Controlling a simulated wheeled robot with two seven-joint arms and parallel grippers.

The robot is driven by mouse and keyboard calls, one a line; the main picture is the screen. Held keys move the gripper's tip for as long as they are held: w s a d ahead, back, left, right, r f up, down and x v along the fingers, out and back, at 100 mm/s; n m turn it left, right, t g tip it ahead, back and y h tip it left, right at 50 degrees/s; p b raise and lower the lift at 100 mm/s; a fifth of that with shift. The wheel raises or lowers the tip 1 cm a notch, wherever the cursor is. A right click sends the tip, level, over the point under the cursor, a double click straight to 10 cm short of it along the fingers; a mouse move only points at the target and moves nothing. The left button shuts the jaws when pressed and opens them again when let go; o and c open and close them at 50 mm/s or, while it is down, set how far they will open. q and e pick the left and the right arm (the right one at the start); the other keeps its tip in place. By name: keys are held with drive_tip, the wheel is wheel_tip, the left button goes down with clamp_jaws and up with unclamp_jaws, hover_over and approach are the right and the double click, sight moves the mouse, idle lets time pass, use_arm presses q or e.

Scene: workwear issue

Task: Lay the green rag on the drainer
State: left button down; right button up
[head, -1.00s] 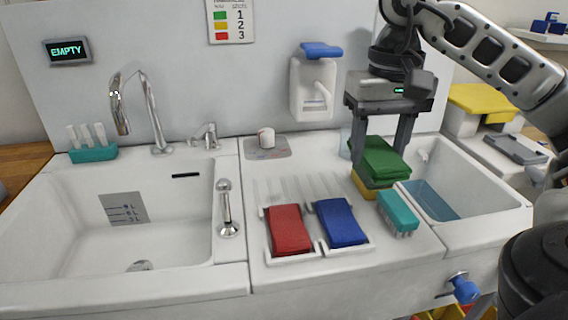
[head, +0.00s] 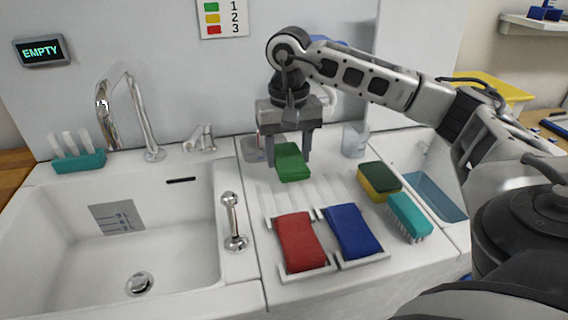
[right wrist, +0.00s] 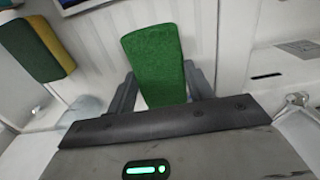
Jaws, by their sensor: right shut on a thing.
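The green rag (head: 293,170) is a folded block between the fingers of my right gripper (head: 285,158), which is shut on it. In the right wrist view the green rag (right wrist: 155,62) sits between both fingers. The white ridged drainer (head: 335,190) is on the worktop right of the sink. The rag is over its back left part; whether it touches the surface I cannot tell. My left gripper is not in view.
A red cloth (head: 298,243) and a blue cloth (head: 352,231) lie in holders at the front. A yellow-green sponge (head: 379,182) and a teal brush (head: 408,214) are to the right. A clear cup (head: 355,140) stands behind. The middle ridges are clear.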

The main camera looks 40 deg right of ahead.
sight(283, 155)
drive_tip(key=shift+w+f, duration=0.2)
drive_tip(key=f, duration=0.3)
drive_tip(key=shift+w+a+f+p, duration=0.1)
drive_tip(key=shift+w+p, duration=0.25)
drive_tip(key=shift+p, duration=0.05)
drive_tip(key=shift+f, duration=0.4)
drive_tip(key=shift+f, duration=0.1)
drive_tip(key=o, duration=1)
drive_tip(key=shift+o, duration=0.2)
wheel_tip(283, 155, up, 12)
drive_tip(key=shift+r, duration=0.15)
